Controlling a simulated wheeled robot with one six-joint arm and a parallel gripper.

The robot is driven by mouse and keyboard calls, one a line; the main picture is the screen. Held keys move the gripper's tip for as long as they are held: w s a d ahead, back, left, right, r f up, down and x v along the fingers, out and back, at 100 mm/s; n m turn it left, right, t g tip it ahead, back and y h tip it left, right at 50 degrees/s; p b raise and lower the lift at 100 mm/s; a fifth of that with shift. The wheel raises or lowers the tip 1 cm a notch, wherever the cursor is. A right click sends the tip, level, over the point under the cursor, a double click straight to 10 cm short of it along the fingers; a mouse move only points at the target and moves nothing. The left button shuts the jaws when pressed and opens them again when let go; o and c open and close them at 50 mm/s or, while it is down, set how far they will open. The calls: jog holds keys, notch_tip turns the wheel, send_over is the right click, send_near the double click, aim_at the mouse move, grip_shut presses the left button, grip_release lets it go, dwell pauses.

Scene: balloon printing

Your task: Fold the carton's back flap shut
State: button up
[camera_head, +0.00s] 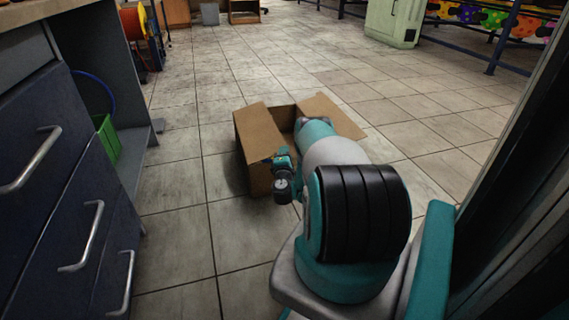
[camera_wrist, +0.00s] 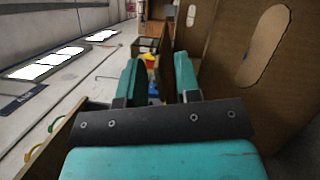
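The open brown carton (camera_head: 257,146) stands on the tiled floor ahead of me. One flap stands up at its left, and another flap (camera_head: 333,115) spreads outward at its right. My arm covers part of the opening, so I cannot clearly tell the back flap. In the wrist view, my gripper (camera_wrist: 158,66) has its two teal fingers apart, with a visible gap. A cardboard panel (camera_wrist: 222,65) with an oval hole fills the right side, beside the right finger. A narrow brown panel shows behind the gap; I cannot tell whether it is between the fingers.
A dark blue drawer cabinet (camera_head: 75,190) stands at the left, with a green bin (camera_head: 108,138) beside it. A pale green cabinet (camera_head: 394,22) and a railing are at the back right. The floor around the carton is mostly clear.

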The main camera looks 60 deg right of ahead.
jog(key=p+v, duration=1.7)
jog(key=p, duration=0.1)
jog(key=shift+s, duration=0.2)
jog(key=shift+a, duration=0.15)
jog(key=shift+c, duration=0.2)
